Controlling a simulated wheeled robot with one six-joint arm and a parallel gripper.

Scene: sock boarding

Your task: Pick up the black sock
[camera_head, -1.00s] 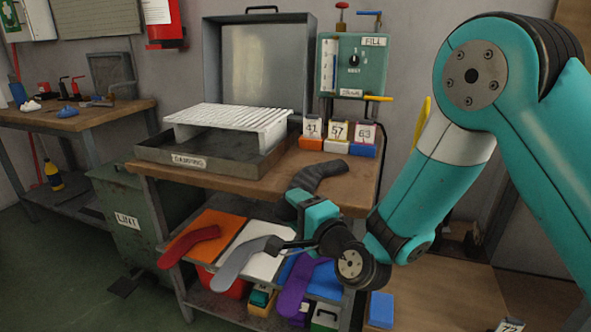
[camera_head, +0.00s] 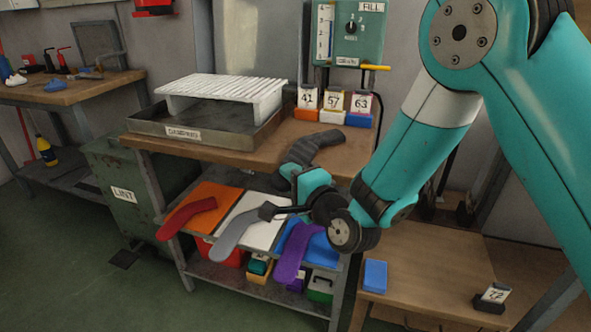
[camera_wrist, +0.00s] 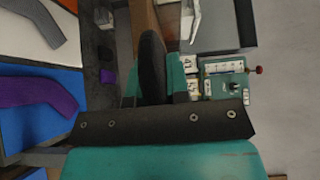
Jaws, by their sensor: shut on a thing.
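The black sock (camera_head: 318,143) shows in the head view at the right front part of the brown bench top, its lower end reaching past the bench's front edge. My gripper (camera_head: 297,178) is at that lower end, and its teal body partly hides the sock. In the wrist view the sock (camera_wrist: 152,66) stands as a dark upright shape between the two teal fingers of my gripper (camera_wrist: 154,88), which are shut on it. I cannot tell whether the sock's far end touches the bench.
Red (camera_head: 183,217), grey (camera_head: 235,228) and purple (camera_head: 293,250) socks lie on coloured boards on the shelf below. A metal tray (camera_head: 150,127) with a white ribbed rack (camera_head: 225,95) stands left. Cards 41, 57 and 63 stand behind. A wooden table (camera_head: 425,265) is at right.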

